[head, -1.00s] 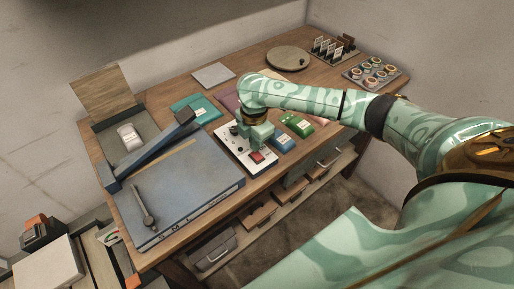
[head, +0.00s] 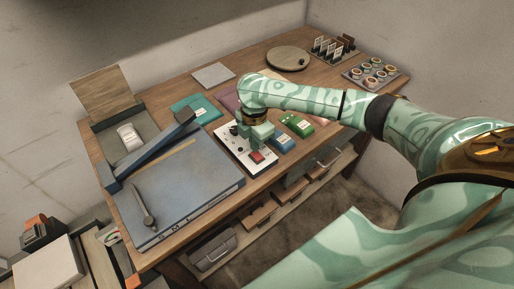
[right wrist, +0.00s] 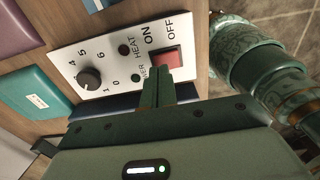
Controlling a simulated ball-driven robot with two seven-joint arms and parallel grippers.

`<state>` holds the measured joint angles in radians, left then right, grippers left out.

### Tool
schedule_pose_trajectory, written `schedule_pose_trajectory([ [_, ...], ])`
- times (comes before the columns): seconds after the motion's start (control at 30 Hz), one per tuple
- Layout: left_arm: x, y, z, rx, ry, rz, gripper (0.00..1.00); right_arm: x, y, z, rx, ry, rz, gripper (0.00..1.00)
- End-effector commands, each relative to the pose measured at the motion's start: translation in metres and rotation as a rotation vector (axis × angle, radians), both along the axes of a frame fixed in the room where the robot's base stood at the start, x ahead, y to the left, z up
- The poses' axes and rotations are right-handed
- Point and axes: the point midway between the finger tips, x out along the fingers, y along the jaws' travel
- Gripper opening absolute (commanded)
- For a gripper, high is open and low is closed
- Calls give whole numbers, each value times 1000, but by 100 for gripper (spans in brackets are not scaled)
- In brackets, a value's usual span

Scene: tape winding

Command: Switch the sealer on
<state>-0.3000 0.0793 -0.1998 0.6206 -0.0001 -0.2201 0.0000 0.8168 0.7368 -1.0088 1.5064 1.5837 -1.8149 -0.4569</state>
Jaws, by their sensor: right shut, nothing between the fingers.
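The sealer (head: 185,190) is a long blue-grey box with a raised blue arm on the table. Its white control panel (head: 234,158) lies along its right side. In the right wrist view the panel (right wrist: 70,53) has a dark knob (right wrist: 90,78), two small dark lamps marked for power and heat, and a red rocker switch (right wrist: 167,58) marked ON and OFF. My right gripper (head: 258,142) is over the panel. In the wrist view its shut, empty fingers (right wrist: 154,77) overlap the switch's lower left edge; I cannot tell whether they touch. My left gripper is out of view.
A blue box (head: 283,143) and a green box (head: 297,124) stand just right of the panel. A teal packet (head: 195,108) lies behind the sealer. A round wooden board (head: 288,58) and a tray of small rings (head: 376,73) are at the back right.

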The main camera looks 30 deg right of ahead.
Motion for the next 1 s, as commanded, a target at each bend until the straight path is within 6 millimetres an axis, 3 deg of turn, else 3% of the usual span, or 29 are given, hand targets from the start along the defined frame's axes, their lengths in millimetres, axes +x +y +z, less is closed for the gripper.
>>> schedule_pose_trajectory([
  [1.0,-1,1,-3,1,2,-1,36,0,0,-8,0,1,0,0],
])
